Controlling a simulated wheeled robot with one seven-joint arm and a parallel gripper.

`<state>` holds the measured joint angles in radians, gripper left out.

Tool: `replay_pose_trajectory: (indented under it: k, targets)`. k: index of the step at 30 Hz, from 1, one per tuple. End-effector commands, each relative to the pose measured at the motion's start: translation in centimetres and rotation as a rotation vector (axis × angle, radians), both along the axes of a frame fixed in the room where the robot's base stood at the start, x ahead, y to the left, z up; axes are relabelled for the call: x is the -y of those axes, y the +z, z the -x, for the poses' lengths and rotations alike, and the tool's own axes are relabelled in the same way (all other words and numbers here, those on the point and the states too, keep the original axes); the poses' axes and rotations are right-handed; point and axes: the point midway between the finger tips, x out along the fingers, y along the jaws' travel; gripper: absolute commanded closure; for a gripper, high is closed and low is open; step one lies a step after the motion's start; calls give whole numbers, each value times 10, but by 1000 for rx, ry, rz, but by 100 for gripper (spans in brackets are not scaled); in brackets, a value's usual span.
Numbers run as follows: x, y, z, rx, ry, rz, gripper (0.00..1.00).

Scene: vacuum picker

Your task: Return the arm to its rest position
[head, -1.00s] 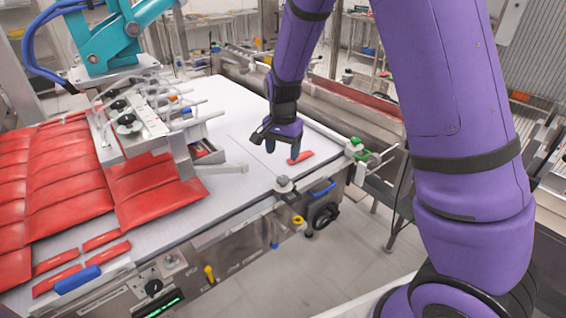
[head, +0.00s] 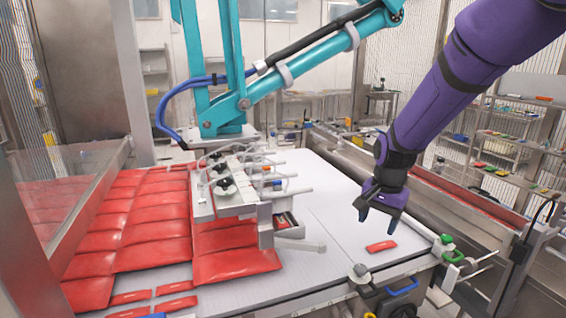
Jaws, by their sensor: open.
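My purple arm comes in from the upper right. My gripper (head: 377,215) points down over the right part of the white conveyor (head: 320,195), its dark fingers apart and nothing between them.
A teal vacuum picker (head: 285,82) stands at the back, its suction head (head: 230,185) over rows of red pouches (head: 150,222) on the left. Several small red packets lie at the front left. Metal rails border the right side; the conveyor's middle is clear.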

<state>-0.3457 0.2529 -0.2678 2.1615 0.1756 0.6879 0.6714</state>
Motion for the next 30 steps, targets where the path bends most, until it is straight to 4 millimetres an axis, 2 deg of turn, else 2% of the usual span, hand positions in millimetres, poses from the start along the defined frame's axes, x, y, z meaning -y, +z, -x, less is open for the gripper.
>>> replay_pose_trajectory:
  k: [1,6,15,24,30]
  targets:
    - [4,18,9,22,26,-12,35]
    - [15,62,41,83,129,-31,35]
    - [33,124,107,198,310,-17,35]
    - [48,163,180,310,485,58,35]
    - [54,176,228,372,593,138,35]
